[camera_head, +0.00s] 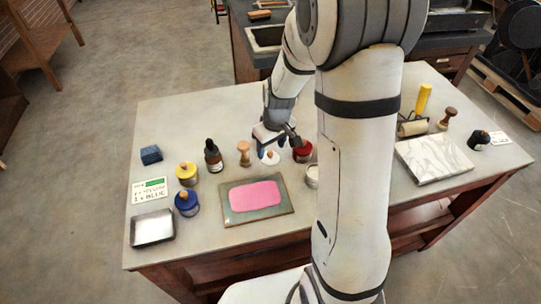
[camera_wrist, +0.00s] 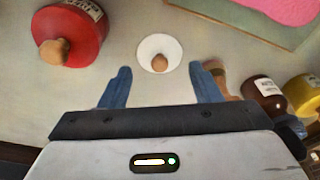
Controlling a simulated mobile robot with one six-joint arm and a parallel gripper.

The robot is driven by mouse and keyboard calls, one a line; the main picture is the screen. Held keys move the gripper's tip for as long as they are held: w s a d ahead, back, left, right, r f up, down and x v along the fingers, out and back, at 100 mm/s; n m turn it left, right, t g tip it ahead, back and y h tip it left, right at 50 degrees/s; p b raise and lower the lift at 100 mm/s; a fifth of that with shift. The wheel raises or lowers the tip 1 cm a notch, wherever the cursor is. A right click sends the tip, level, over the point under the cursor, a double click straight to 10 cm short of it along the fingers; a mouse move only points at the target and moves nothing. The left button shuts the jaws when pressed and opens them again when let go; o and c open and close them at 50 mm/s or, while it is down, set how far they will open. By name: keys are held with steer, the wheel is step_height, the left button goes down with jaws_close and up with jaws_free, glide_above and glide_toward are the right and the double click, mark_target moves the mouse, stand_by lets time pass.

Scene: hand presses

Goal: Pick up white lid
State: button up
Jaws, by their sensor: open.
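The white lid (camera_wrist: 146,46) is a small round disc with a brown wooden knob (camera_wrist: 160,62). It lies on the table in the wrist view, just beyond my fingertips and centred between them. In the head view the white lid (camera_head: 270,160) sits near the middle of the table, partly hidden by my gripper (camera_head: 272,146). My gripper (camera_wrist: 158,78) is open, with its two blue fingers apart and nothing between them.
A red-lidded jar (camera_head: 303,152) stands close right of the lid, and a wooden stamp (camera_head: 244,152) stands to its left. A pink sheet on a plate (camera_head: 228,216) lies in front. Yellow (camera_head: 187,173) and blue (camera_head: 187,202) jars stand further left.

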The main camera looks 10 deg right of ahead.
mark_target(271, 154)
steer(key=shift+w+f, duration=0.15)
steer(key=shift+f, duration=1.35)
steer(key=shift+c, duration=0.3)
jaws_close()
